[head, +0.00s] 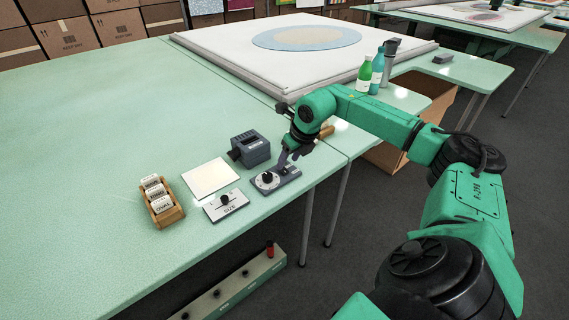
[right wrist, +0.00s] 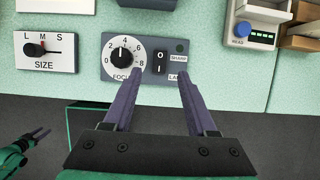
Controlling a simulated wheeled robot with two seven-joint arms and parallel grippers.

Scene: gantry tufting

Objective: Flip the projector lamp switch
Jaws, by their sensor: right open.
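The grey focus panel (head: 268,181) lies near the front edge of the green table; it also shows in the right wrist view (right wrist: 110,72). It carries a round focus knob (right wrist: 122,56) and, to the right of it, a black rocker lamp switch (right wrist: 159,62) marked O and I. My right gripper (head: 288,157) is above the panel, pointing down. In the right wrist view its purple fingers (right wrist: 160,75) are apart and empty, with the switch between and just beyond their tips. I cannot tell whether they touch it. My left gripper (right wrist: 38,136) shows small at the lower left of that view.
A size slider panel (head: 226,206), a pale sheet (head: 211,177), a wooden holder of labels (head: 160,204) and a dark grey device (head: 250,149) stand close by. Bottles (head: 364,76) stand behind my right arm. The table's left part is clear.

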